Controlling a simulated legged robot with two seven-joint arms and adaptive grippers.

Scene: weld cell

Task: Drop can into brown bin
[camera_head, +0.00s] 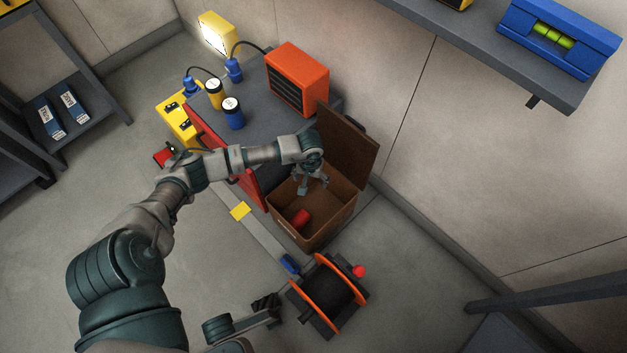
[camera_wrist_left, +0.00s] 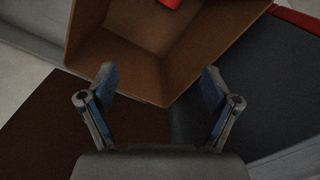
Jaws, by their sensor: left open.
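The brown bin (camera_head: 318,234) stands open beside the grey workbench, with its lid (camera_head: 347,150) raised at the back. A red can (camera_head: 301,218) lies inside it near the front left. In the left wrist view the bin (camera_wrist_left: 150,85) fills the upper middle, and part of the red can (camera_wrist_left: 171,3) shows at the top edge. My left gripper (camera_head: 312,187) is over the rear part of the bin. Its fingers are spread and empty, apart from the can, as the left wrist view also shows (camera_wrist_left: 158,92). My right gripper does not show clearly.
A cable reel (camera_head: 332,292) stands on the floor in front of the bin. An orange heater (camera_head: 298,78), a yellow-labelled jar (camera_head: 214,94) and a blue jar (camera_head: 233,113) are on the workbench (camera_head: 262,130). A shelf (camera_head: 490,40) with a blue level (camera_head: 556,38) juts out at upper right.

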